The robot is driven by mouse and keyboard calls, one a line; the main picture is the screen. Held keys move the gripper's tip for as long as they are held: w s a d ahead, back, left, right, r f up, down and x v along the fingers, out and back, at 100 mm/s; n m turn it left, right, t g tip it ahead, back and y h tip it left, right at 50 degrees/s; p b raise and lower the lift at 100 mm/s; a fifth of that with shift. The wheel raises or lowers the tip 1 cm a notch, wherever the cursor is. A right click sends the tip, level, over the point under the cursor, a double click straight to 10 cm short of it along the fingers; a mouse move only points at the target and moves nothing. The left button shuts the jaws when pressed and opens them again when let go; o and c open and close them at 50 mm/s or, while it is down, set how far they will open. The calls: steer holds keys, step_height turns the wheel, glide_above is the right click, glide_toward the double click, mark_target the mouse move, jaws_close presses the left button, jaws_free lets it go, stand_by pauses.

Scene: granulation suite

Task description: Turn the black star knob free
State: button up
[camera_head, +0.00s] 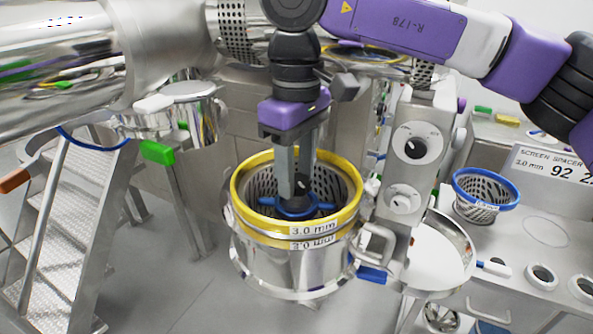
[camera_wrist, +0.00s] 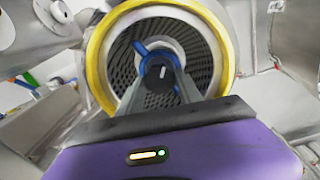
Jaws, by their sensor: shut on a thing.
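My gripper (camera_head: 298,190) points down into the round steel housing (camera_head: 290,262), inside a perforated screen (camera_head: 262,182) with a yellow rim (camera_head: 238,178). The rim is labelled 3.0 mm. The fingers are shut on a small black knob at the centre; in the wrist view the black knob (camera_wrist: 160,73) shows between the fingertips. A blue impeller (camera_head: 290,209) with arms lies just below the knob, and it also shows in the wrist view (camera_wrist: 143,48). The fingers hide most of the knob in the head view, and its star shape is not clear.
A steel control post (camera_head: 415,150) with dials stands close to the right of the housing. A blue-rimmed screen basket (camera_head: 486,190) stands on the right bench by a sign (camera_head: 550,170). Steel steps (camera_head: 75,190) are at left. A large steel pipe spans the upper left.

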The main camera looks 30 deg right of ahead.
mark_target(297, 180)
steer(key=shift+r+n, duration=0.1)
steer(key=shift+n, duration=0.5)
steer(key=o, duration=1.4)
steer(key=shift+r+b, duration=0.45)
steer(key=shift+r, duration=3.45)
